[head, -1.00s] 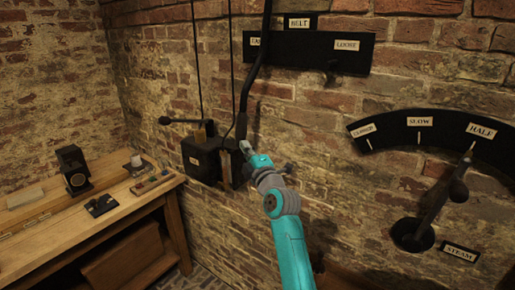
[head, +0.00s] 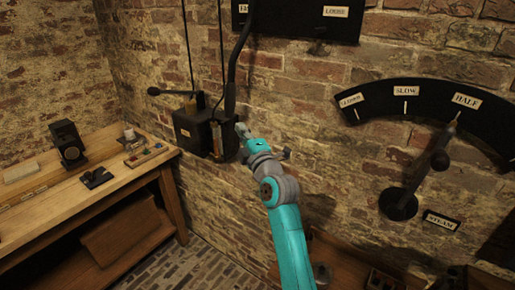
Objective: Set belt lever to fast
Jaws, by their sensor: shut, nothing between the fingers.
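The belt lever (head: 232,75) is a long bent black rod on the brick wall, in the upper middle of the head view. Its upper part crosses in front of the black belt plate (head: 300,30), close to the partly covered left label that starts with "FA". The "LOOSE" label (head: 335,12) is on the plate's right side. The lever's top is out of frame. My gripper (head: 240,128) is shut and empty, just right of the lever's lower end. I cannot tell whether it touches the lever.
A black box (head: 192,130) with a side handle is on the wall left of the lever. A steam lever (head: 425,172) stands on a dial marked "SLOW" and "HALF" at right. A wooden bench (head: 105,192) with small items is at left. Bare floor shows beside it.

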